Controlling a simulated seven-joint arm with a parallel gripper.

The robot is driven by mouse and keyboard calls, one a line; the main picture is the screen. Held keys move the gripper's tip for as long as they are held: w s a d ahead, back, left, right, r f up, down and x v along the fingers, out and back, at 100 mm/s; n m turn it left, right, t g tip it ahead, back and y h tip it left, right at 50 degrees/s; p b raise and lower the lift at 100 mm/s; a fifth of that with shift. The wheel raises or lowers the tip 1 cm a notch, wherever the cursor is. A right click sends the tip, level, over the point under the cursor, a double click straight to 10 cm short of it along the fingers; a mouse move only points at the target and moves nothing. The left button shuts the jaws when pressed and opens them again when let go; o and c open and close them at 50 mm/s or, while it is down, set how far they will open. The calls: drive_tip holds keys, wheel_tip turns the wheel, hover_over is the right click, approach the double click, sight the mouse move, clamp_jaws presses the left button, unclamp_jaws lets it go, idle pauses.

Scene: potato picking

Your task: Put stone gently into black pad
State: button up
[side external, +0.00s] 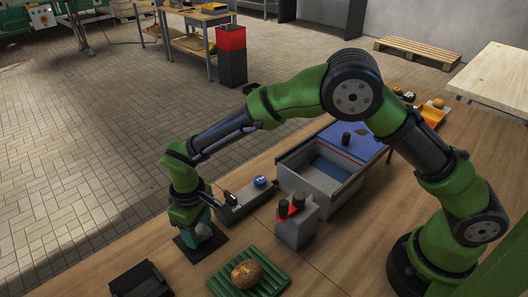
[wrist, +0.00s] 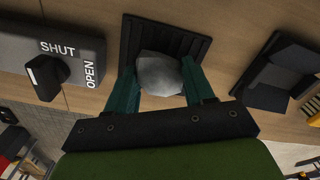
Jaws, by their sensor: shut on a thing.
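A grey stone (wrist: 159,73) sits between the two teal fingers of my gripper (wrist: 160,88) in the wrist view. My gripper (side external: 205,238) is shut on it, pointing down over the black pad (side external: 183,243) in the side view. The ribbed black pad (wrist: 190,42) shows around and behind the stone in the wrist view. In the side view the fingers and arm mostly hide the stone. I cannot tell whether the stone touches the pad.
A brown potato (side external: 247,273) lies on a green ribbed mat (side external: 273,291) right of the pad. A black holder (side external: 141,281) stands at the front left. A grey switch box (wrist: 50,62) marked SHUT and OPEN, a grey box with red and black knobs (side external: 296,222) and a grey bin (side external: 338,199) stand nearby.

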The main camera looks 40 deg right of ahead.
drive_tip(key=o, duration=1.2)
wheel_tip(320, 180, up, 17)
drive_tip(key=shift+f, duration=0.1)
drive_tip(key=s+d+r+m+t, duration=0.2)
drive_tip(key=s+d+m, duration=0.1)
drive_tip(key=s+d, duration=0.3)
drive_tip(key=s+d+r+m+t+y, duration=0.1)
drive_tip(key=s+d+r+m+t, duration=0.1)
drive_tip(key=s+d, duration=0.4)
drive_tip(key=s+d+r+m+t+y, duration=0.1)
drive_tip(key=s+d, duration=0.5)
drive_tip(key=d, duration=0.7)
drive_tip(key=shift+d+r+m+t, duration=0.1)
drive_tip(key=shift+r+m+t, duration=0.25)
drive_tip(key=shift+m+t, duration=0.3)
drive_tip(key=shift+d+r+m+t, duration=0.1)
drive_tip(key=shift+r+m+t, duration=0.3)
drive_tip(key=shift+m, duration=0.45)
